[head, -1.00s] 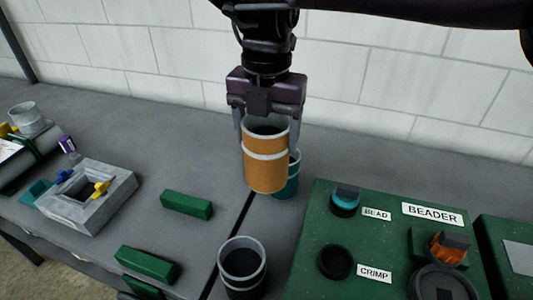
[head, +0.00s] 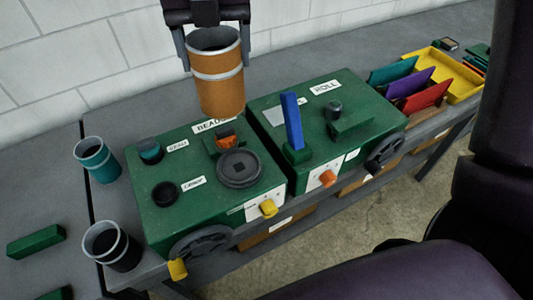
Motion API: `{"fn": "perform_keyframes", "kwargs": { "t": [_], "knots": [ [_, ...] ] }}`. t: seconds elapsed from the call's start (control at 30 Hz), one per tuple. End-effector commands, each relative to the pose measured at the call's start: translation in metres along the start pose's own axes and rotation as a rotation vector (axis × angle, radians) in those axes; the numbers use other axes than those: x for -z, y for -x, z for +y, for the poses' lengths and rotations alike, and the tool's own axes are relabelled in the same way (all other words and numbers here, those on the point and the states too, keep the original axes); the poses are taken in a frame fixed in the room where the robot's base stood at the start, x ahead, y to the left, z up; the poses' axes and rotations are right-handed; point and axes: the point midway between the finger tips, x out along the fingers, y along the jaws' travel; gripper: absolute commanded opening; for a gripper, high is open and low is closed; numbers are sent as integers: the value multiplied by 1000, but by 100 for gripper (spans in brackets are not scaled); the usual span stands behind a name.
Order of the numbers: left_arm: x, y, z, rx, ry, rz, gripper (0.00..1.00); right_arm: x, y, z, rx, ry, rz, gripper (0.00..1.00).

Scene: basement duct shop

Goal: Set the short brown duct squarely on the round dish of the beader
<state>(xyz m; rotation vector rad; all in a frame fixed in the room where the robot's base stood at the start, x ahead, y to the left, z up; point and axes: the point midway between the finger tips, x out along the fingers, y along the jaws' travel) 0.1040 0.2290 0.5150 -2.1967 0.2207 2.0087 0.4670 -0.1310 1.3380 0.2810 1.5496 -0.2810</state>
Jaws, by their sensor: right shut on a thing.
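My right gripper (head: 212,45) comes down from the top of the head view, shut on the short brown duct (head: 221,92). The duct is an orange-brown open cylinder with pale bands, held upright in the air. It hangs over the back part of the green beader (head: 150,225) and partly hides its label. The round dark dish (head: 240,168) of the beader is in front of and slightly right of the duct's lower end, with nothing on it. My left gripper is not in view.
A teal duct (head: 97,161) and a black duct (head: 112,247) stand left of the beader. An orange-topped part (head: 226,137) sits just behind the dish. The green roll machine (head: 350,125) with an upright blue bar (head: 292,120) stands to the right. A yellow tray (head: 462,84) lies farther right.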

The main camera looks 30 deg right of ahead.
Motion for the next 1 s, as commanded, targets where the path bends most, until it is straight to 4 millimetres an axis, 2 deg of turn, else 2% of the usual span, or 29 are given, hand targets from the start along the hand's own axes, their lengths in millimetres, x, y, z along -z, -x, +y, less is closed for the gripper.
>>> {"fn": "perform_keyframes", "kwargs": {
  "t": [0.07, 0.17, 0.37, 0.6, 0.7, 1.0],
  "knots": [
    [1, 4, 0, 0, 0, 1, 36, 0, 4, -4, -2, -1, 2, 30],
    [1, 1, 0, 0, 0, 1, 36, 0, -7, -5, -1, 2, 5, 30],
    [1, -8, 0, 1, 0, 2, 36, 1, -58, -6, -2, 2, 11, 30],
    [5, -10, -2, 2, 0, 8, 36, 1, -120, -6, -2, -1, 10, 30],
    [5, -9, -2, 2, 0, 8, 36, 1, -140, -5, -2, -1, 8, 30],
    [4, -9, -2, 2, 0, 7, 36, 1, -171, -5, -2, -2, 6, 30]
  ]
}}
